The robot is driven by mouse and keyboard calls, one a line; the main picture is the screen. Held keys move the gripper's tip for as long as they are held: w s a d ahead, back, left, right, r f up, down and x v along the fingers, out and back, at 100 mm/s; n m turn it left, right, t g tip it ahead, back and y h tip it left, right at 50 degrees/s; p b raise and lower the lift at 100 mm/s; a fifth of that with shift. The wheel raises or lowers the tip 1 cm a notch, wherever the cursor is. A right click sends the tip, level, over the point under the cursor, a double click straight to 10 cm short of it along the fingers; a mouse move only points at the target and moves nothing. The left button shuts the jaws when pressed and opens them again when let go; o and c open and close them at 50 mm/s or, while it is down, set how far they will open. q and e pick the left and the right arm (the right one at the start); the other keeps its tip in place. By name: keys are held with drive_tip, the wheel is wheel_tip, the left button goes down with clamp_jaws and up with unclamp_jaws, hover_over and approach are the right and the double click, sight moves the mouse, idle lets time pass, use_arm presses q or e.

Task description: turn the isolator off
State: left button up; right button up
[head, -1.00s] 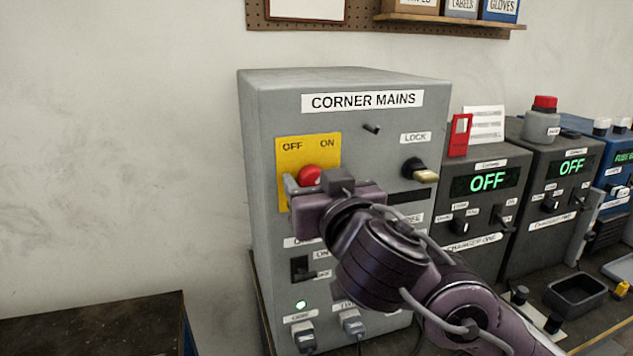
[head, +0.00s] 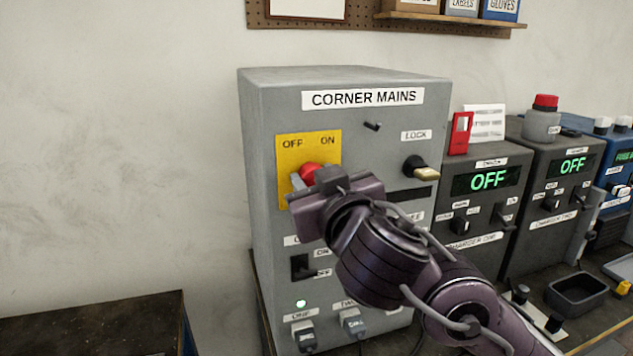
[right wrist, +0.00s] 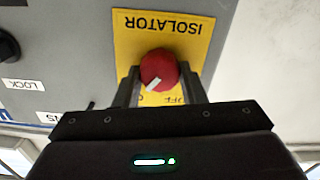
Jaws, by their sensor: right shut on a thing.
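The isolator is a round red knob (head: 309,172) on a yellow plate (head: 290,150) marked OFF at left and ON at right, on the front of the grey CORNER MAINS cabinet (head: 345,80). My right gripper (head: 307,182) is shut on the knob. In the right wrist view, which is upside down to the lettering, the red knob (right wrist: 160,66) sits between the two fingers of the right gripper (right wrist: 163,85). Its white mark points down and slightly left there, toward the upper edge with the OFF lettering. My left gripper is not in view.
A black and brass LOCK knob (head: 421,168) and a small peg (head: 373,126) stick out of the cabinet right of the isolator. A lit green lamp (head: 301,303) and plugs are below. Charger boxes (head: 487,205) stand to the right. The wall at left is clear.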

drive_tip(key=n+b, duration=0.1)
drive_tip(key=n, duration=0.7)
drive_tip(key=shift+a+f, duration=0.1)
drive_tip(key=n, duration=0.4)
drive_tip(key=shift+n+b, duration=0.3)
drive_tip(key=shift+b, duration=0.05)
drive_tip(key=shift+f+n, duration=0.15)
drive_tip(key=shift+n, duration=1.45)
drive_tip(key=shift+s, duration=0.1)
drive_tip(key=o, duration=1)
drive_tip(key=shift+s, duration=0.1)
drive_tip(key=p+v, duration=0.2)
drive_tip(key=v, duration=0.5)
drive_tip(key=shift+s, duration=0.25)
